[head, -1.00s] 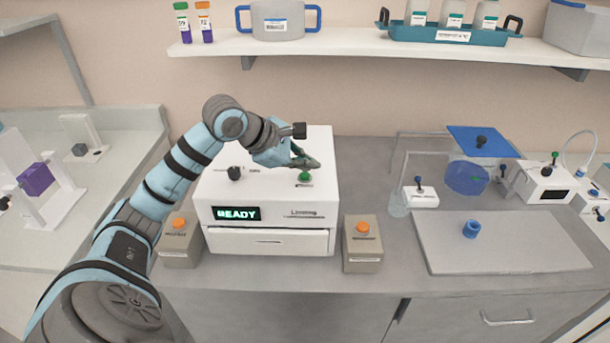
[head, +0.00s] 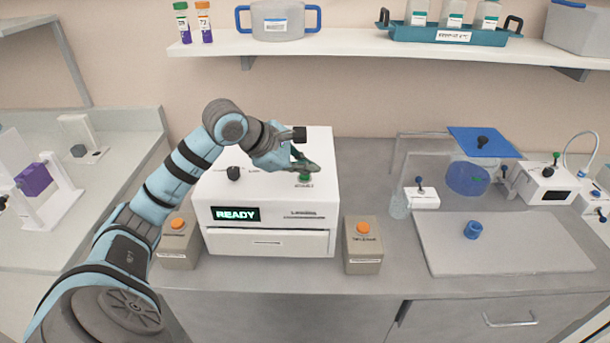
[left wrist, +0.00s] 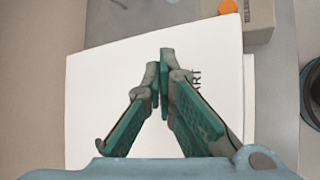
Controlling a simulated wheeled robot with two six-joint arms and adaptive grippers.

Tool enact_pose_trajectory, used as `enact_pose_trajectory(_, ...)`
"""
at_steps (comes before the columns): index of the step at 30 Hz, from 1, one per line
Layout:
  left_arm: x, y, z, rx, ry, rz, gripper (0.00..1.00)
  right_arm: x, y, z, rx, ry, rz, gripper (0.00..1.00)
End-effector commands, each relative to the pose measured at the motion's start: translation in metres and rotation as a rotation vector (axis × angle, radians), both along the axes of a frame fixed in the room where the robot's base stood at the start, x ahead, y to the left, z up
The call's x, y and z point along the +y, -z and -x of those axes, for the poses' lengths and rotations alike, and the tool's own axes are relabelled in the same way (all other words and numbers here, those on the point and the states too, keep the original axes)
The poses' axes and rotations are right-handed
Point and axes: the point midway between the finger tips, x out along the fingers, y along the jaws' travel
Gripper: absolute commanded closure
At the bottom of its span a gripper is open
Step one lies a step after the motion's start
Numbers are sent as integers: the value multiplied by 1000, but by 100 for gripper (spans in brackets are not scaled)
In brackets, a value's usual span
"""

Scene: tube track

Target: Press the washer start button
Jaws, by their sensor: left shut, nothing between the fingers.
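The washer (head: 270,190) is a white box on the bench with a display (head: 236,214) that reads READY. A green button (head: 304,178) sits on its top at the right, with a label below it. My left gripper (head: 308,164) is shut and empty, with its fingertips just over the button and partly covering it. I cannot tell whether they touch. In the left wrist view the shut fingers (left wrist: 163,65) hide the button, and part of the label, ending in "ART", shows beside them. My right gripper is not in view.
A black knob (head: 234,173) stands on the washer's top at the left. Boxes with orange buttons flank the washer, one on the left (head: 178,246) and one on the right (head: 362,248). A shelf (head: 350,46) runs above. A grey tray (head: 510,250) lies at the right.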

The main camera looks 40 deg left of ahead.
Motion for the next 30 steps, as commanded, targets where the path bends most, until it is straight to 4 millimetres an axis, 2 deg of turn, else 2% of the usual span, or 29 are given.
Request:
enact_pose_trajectory(17, 0, 4, 0, 1, 0, 0, 100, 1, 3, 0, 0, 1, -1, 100)
enact_pose_trajectory(30, 0, -15, 0, 1, 0, 0, 100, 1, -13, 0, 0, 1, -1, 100)
